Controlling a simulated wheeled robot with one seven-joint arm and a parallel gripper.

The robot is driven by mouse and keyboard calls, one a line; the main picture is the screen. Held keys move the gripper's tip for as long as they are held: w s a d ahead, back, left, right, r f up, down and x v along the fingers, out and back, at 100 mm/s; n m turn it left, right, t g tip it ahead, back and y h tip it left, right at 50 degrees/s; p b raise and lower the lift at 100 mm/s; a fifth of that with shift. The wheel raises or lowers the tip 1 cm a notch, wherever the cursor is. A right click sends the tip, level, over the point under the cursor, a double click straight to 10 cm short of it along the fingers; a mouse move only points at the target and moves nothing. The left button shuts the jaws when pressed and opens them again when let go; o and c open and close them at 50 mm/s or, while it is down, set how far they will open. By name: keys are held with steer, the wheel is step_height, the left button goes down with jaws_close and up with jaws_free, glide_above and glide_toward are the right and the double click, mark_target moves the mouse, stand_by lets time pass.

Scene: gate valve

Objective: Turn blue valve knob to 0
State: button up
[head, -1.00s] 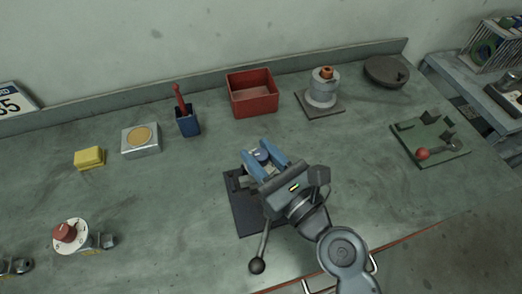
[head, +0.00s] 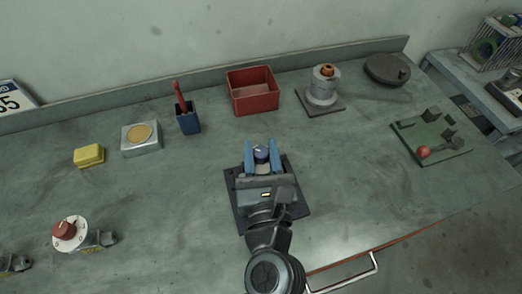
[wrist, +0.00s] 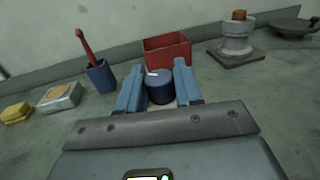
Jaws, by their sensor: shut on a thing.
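The blue valve knob (head: 261,153) sits over a dark base plate (head: 296,212) in the middle of the bench. My gripper (head: 262,146) is shut on the knob, with one blue finger on each side. In the wrist view, the round blue knob (wrist: 160,88) shows between the fingers, with a short white mark on its top towards the left. My gripper and arm hide most of the valve body. I cannot read any numbers or a 0 mark by the knob.
A red-knobbed dial (head: 69,233) stands at the lower left. A blue cup (head: 188,122), an open red bin (head: 252,103) and a grey pedestal (head: 322,92) stand behind the valve. A green plate with a red ball (head: 424,152) lies right. The bench beside the valve is clear.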

steer(key=m+h, duration=0.1)
steer(key=h, duration=0.1)
steer(key=m+h+b, duration=0.1)
steer(key=h, duration=0.1)
steer(key=m+h+b, duration=0.1)
steer(key=m+h, duration=0.1)
steer(key=shift+f+g, duration=0.3)
steer(key=m+g+h+b, duration=0.1)
steer(key=m+h+b, duration=0.1)
steer(key=m+g+h+b, duration=0.1)
steer(key=h+b, duration=0.2)
steer(key=shift+f+m, duration=0.2)
steer(key=shift+m, duration=0.2)
steer(key=m+g+h+b, duration=0.3)
steer(key=g+h+b, duration=0.1)
steer(key=b, duration=0.2)
steer(key=shift+h, duration=0.3)
steer(key=m+g+h+b, duration=0.1)
steer(key=m+g+b, duration=0.1)
steer(key=g+b, duration=0.1)
steer(key=m+g+h+b, duration=0.1)
steer(key=shift+r+m+g+h, duration=0.3)
steer(key=shift+m, duration=0.1)
steer(key=shift+b, duration=0.35)
steer(key=o, duration=0.9)
steer(key=shift+r, duration=0.15)
steer(key=shift+o, duration=0.2)
steer(key=shift+a, duration=0.1)
